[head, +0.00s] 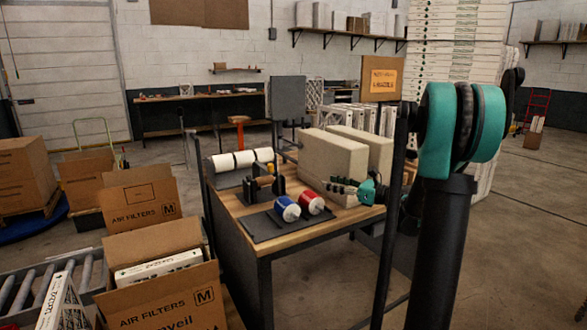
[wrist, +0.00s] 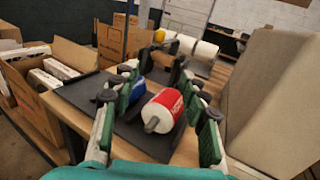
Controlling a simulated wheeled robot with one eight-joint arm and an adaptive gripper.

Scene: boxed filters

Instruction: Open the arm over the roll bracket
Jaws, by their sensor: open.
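My gripper (head: 343,188) is open at the right side of the wooden table, with its fingers pointing left. In the wrist view, my gripper (wrist: 160,76) has its fingers spread on both sides of a red and white canister (wrist: 166,106), with no clear grip on it. The red canister (head: 312,204) lies next to a blue and white one (head: 287,209) on a black mat (head: 262,226). Behind them stands a black bracket (head: 263,190) with a yellow and brown piece on it. I cannot tell for certain that this is the roll bracket.
White rolls (head: 242,160) lie at the table's back left. Large beige blocks (head: 332,154) stand close behind my gripper, and one block (wrist: 275,105) fills the wrist view's right side. Open air-filter cartons (head: 160,257) stand left of the table (head: 285,244). The mat's front is clear.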

